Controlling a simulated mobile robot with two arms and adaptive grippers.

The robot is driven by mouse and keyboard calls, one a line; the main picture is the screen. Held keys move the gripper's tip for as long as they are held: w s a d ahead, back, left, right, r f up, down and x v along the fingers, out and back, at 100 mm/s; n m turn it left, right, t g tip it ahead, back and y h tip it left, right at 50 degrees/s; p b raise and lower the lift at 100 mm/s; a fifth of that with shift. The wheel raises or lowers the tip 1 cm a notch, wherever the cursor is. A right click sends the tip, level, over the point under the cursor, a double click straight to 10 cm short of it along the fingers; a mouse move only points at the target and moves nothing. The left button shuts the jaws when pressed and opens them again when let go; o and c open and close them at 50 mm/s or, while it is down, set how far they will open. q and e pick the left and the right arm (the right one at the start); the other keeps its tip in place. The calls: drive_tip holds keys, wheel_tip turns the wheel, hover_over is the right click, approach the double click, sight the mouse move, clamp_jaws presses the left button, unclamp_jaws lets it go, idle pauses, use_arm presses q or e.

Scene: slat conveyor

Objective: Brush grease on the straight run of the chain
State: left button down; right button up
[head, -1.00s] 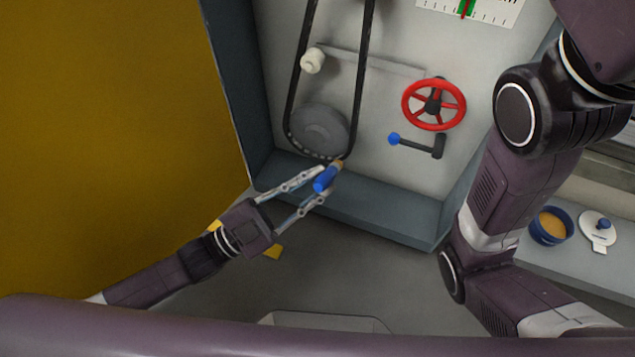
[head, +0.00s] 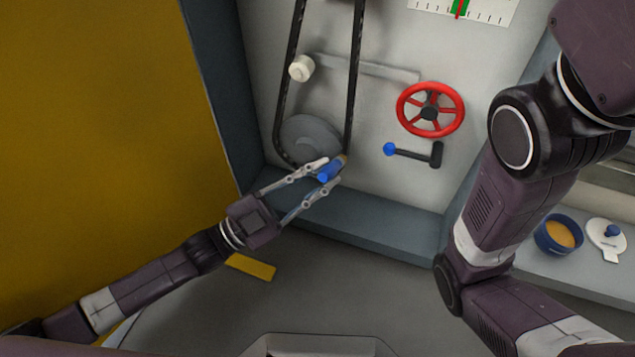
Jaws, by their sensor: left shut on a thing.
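The black chain (head: 355,75) runs in a long loop down around a grey sprocket wheel (head: 312,138) on the pale back panel. My left gripper (head: 326,172) is shut on a brush with a blue handle (head: 329,172). The brush's tan tip points up and right, at the lower end of the chain's right-hand run; I cannot tell whether it touches. A blue pot of amber grease (head: 560,234) stands open on the right-hand shelf, with its white lid (head: 606,236) beside it. My right arm crosses the right side; its gripper is out of view.
A white roller (head: 301,68) sits by the chain's left run. A red handwheel (head: 431,109) and a blue-knobbed crank (head: 413,153) are right of the chain. A dark side wall (head: 215,90) and an ochre panel (head: 100,120) bound the left.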

use_arm(q)
drive_tip(key=shift+w+d, duration=0.2)
drive_tip(key=shift+w, duration=0.45)
idle(0.5)
wheel_tip(320, 180, up, 4)
drive_tip(key=p, duration=0.4)
drive_tip(key=shift+s, duration=0.15)
